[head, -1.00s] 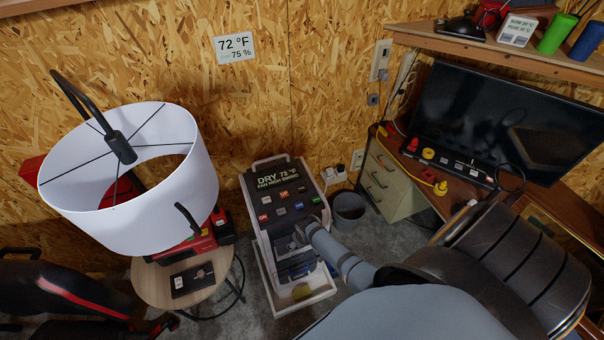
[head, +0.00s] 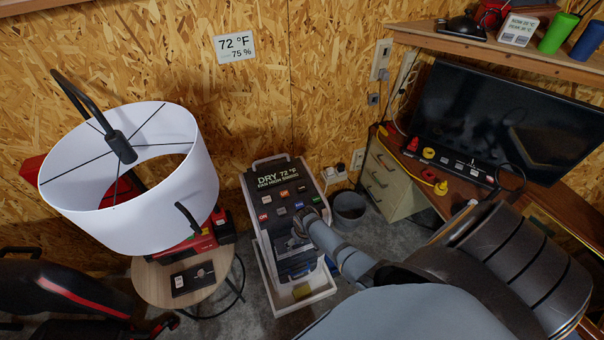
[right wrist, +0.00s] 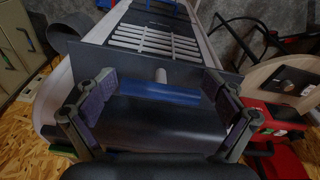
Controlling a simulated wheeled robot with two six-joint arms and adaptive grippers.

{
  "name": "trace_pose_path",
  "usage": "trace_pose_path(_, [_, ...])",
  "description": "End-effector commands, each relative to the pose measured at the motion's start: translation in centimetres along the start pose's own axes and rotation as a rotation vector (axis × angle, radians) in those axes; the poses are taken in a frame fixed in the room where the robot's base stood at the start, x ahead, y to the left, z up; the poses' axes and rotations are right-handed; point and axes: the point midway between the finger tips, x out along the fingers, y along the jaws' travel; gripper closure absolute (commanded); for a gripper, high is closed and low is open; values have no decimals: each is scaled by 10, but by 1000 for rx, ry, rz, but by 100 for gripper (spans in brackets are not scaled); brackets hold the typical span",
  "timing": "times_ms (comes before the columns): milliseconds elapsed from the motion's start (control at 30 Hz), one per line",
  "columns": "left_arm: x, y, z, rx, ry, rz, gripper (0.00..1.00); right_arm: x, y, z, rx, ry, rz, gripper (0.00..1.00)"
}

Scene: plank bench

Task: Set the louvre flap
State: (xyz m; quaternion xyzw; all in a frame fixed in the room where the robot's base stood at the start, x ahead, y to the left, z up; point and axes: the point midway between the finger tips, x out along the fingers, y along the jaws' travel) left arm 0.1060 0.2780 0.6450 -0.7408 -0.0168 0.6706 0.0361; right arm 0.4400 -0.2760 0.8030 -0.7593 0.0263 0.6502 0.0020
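The white and dark unit (head: 285,200) stands on the floor; its display reads DRY 72 °F. My right gripper (head: 301,228) is at the unit's sloping front, below its button rows. In the right wrist view my right gripper (right wrist: 160,102) is open, its two fingers wide apart. Between them is a dark surface with a blue band (right wrist: 160,94) and a short pale peg. A slatted grille (right wrist: 155,38) lies beyond. I cannot tell which dark panel is the louvre flap, its angle, or whether the fingers touch it. My left gripper is not in view.
A white lampshade (head: 130,190) and a round wooden stool (head: 150,285) stand left of the unit. A grey bin (head: 349,208) is close on its right, beside a drawer cabinet (head: 392,180). A white tray (head: 312,300) is at the unit's foot.

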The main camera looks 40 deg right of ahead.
Motion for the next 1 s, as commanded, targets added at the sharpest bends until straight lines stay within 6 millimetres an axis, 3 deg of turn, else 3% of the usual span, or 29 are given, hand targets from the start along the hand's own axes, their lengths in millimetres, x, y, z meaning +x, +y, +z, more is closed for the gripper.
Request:
trace_pose_path(467, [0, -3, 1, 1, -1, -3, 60, -8, 0, -1, -1, 3, 0, 0])
trace_pose_path(900, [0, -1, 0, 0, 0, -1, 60, -98, 0, -1, -1, 4, 0, 0])
trace_pose_path(1000, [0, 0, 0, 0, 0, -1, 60, -112, 0, 0, -1, 2, 0, 0])
